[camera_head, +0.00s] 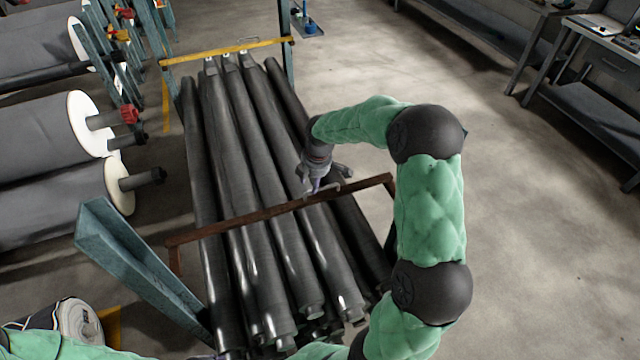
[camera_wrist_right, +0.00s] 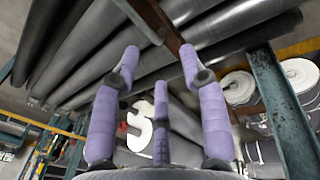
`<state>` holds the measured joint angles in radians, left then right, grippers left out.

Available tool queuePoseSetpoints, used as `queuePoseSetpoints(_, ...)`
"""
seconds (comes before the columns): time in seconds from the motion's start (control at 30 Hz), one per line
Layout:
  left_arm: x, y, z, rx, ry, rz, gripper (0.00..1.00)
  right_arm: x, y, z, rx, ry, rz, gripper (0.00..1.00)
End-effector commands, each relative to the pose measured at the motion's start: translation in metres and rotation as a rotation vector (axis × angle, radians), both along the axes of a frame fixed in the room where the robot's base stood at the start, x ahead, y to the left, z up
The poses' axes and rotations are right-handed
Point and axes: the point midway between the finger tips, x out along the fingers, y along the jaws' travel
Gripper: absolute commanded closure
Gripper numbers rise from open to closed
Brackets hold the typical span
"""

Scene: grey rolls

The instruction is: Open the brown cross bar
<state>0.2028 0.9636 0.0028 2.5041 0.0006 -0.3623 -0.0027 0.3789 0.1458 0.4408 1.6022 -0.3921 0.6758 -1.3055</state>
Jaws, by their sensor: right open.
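The brown cross bar (camera_head: 255,216) lies across the grey rolls (camera_head: 262,150), with its right end bent down at the far side of the stack. My right gripper (camera_head: 318,186) is over the rolls, close to the bar's middle-right part. In the right wrist view, its purple fingers (camera_wrist_right: 160,54) are spread apart and hold nothing. The brown bar (camera_wrist_right: 153,18) shows just beyond and between the fingertips there; I cannot tell whether they touch it. Only green arm parts of my left arm show at the lower left; its gripper is out of sight.
A teal post (camera_head: 135,265) stands by the bar's left end. A yellow bar (camera_head: 225,51) crosses the far end of the rolls. Large rolls with white end discs (camera_head: 90,125) stand at the left. Floor at the right is open, with workbenches (camera_head: 600,75) beyond.

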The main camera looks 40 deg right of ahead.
Motion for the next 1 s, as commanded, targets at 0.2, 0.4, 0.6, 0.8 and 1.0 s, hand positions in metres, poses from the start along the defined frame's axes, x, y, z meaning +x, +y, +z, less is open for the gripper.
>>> queuePoseSetpoints(0.2,0.000,0.000,0.000,0.000,-0.001,0.000,0.60,-0.005,-0.034,0.036,-0.078,0.008,0.088,0.57)
queuePoseSetpoints(0.4,0.001,0.000,-0.008,0.000,-0.001,0.000,0.60,-0.002,-0.036,0.015,-0.081,0.012,0.095,0.57)
queuePoseSetpoints(0.6,0.001,0.000,-0.022,0.000,-0.001,0.000,0.60,0.005,-0.038,-0.021,-0.081,0.011,0.093,0.57)
queuePoseSetpoints(0.8,0.001,0.000,-0.032,0.000,-0.001,0.000,0.60,0.011,-0.040,-0.050,-0.080,0.009,0.092,0.57)
queuePoseSetpoints(1.0,0.001,0.000,-0.037,0.000,-0.001,0.000,0.60,0.015,-0.041,-0.065,-0.081,0.009,0.092,0.57)
